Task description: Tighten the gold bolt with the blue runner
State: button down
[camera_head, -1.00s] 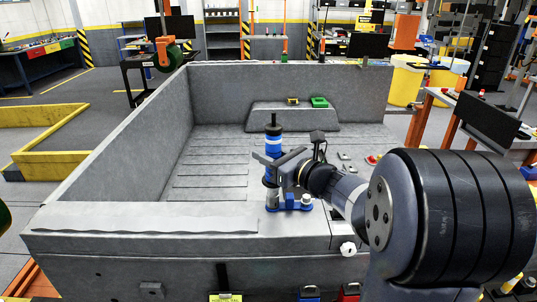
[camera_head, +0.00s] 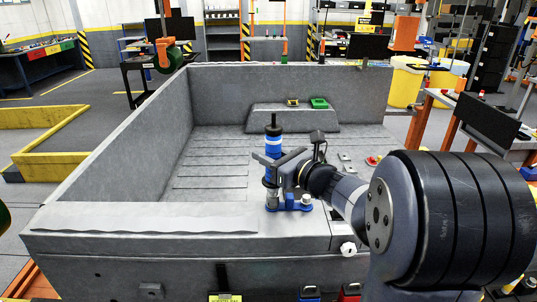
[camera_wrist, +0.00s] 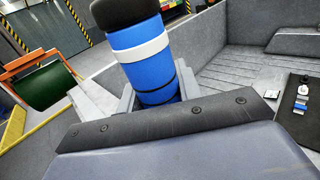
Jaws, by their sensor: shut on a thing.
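The blue runner (camera_head: 273,139) is an upright blue cylinder with a white band and a dark top. My gripper (camera_head: 268,168) is shut around its body, above the front ledge of the grey bed. The runner also fills the upper middle of the wrist view (camera_wrist: 146,60), where it looks tilted, between the fingers (camera_wrist: 152,100). Below the gripper, a blue base piece (camera_head: 291,204) with a silvery part sits on the ledge. The runner's lower end is close above or at this piece; I cannot tell whether they touch. I cannot make out the gold bolt.
The grey bed (camera_head: 150,218) has high side walls and a ribbed floor. A green item (camera_head: 319,103) and a yellow item (camera_head: 292,102) lie on the raised hump at the back. Small parts lie on a dark mat (camera_wrist: 303,125) at the right. The bed floor's left half is clear.

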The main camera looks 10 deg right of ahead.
aim_at(268, 128)
jog(key=shift+f, duration=0.3)
jog(key=shift+r+p, duration=2.7)
jog(key=shift+r, duration=1.05)
